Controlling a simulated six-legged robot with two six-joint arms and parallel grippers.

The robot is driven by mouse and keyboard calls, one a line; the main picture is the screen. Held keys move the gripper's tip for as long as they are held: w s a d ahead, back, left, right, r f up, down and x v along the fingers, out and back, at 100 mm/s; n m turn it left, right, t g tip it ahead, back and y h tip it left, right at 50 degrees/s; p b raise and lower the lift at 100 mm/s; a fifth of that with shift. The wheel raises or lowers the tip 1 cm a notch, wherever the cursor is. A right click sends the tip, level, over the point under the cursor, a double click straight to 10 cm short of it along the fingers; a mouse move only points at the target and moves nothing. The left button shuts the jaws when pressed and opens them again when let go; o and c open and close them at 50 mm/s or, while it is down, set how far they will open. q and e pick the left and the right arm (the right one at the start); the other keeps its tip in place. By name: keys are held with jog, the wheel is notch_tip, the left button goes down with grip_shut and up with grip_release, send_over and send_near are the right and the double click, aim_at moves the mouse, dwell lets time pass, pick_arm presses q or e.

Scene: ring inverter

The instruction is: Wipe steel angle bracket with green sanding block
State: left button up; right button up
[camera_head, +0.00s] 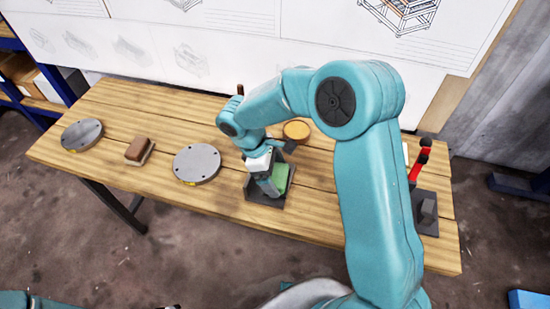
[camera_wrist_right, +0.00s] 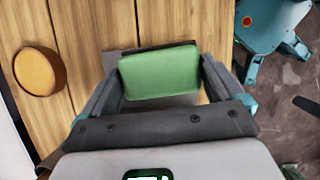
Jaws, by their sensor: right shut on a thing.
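My right gripper (camera_head: 268,180) is shut on the green sanding block (camera_head: 281,177), which also shows between its fingers in the right wrist view (camera_wrist_right: 160,72). The block is over a dark grey metal piece (camera_head: 262,201) near the table's front edge, which looks like the steel angle bracket. Its grey surface also shows below the block in the right wrist view (camera_wrist_right: 158,101). The gripper and block hide much of it. I cannot tell whether block and metal touch. My left gripper is out of view; only part of my left arm shows at the bottom left.
On the wooden table (camera_head: 100,165) are two round grey discs (camera_head: 196,163) (camera_head: 82,134), a brown brush or block (camera_head: 139,150) and a round tan disc (camera_head: 297,130). At right are a dark grey stand-like piece (camera_head: 427,210) and red-handled tools (camera_head: 418,165). The front left is clear.

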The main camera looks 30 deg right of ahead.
aim_at(283, 176)
jog(key=shift+r+p, duration=0.35)
jog(key=shift+r, duration=0.35)
jog(key=shift+r+p, duration=1.45)
jog(key=shift+r, duration=0.4)
